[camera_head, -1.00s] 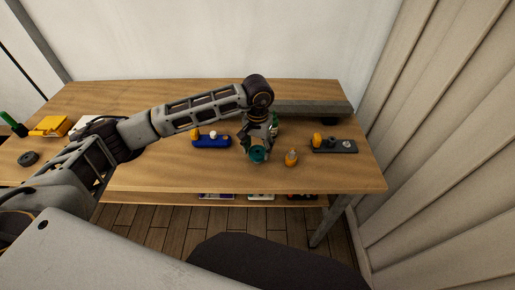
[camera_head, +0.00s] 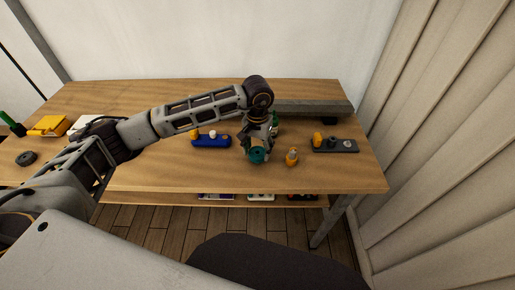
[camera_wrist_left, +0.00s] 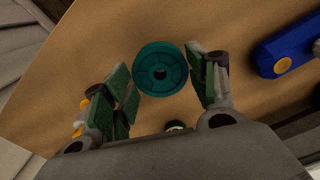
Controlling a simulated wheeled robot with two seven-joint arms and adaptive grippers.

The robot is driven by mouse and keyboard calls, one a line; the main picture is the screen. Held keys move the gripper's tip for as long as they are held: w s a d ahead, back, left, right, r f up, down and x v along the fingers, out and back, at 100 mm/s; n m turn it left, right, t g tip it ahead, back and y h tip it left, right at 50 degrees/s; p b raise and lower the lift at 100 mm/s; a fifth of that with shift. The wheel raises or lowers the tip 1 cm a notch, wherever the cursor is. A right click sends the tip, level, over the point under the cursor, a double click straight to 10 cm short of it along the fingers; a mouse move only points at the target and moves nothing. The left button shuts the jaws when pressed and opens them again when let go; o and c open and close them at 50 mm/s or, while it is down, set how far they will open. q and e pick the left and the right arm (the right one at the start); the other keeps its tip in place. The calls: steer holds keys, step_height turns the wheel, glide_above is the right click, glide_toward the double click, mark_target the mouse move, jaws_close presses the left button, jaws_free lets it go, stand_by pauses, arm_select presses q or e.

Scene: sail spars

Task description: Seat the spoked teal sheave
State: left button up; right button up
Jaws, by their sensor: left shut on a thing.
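The teal sheave (camera_head: 257,156) is a round disc with a spoked face and a dark centre hole. It is in my left gripper (camera_head: 257,146), above the front part of the table. In the left wrist view the sheave (camera_wrist_left: 161,84) shows face-on between the green-padded fingers of my left gripper (camera_wrist_left: 160,85), which is shut on it. The right finger pad meets its rim; the left contact is unclear. A blue block (camera_head: 212,142) with an orange and a white piece on top stands left of it. A dark grey base (camera_head: 346,150) with an orange piece and a small post lies to the right.
A small orange part (camera_head: 292,158) stands just right of the sheave. A long grey beam (camera_head: 312,108) lies behind. Yellow blocks (camera_head: 48,125) and a black ring (camera_head: 26,158) are at the far left. The wooden table (camera_head: 170,170) is clear front left.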

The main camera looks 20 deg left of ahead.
arm_select(q)
steer(key=shift+f+b, duration=0.9)
steer(key=shift+f, duration=0.15)
stand_by(0.4)
steer(key=o, duration=1.2)
steer(key=shift+r, duration=0.2)
step_height(320, 180, up, 12)
steer(key=shift+f, duration=0.2)
stand_by(0.7)
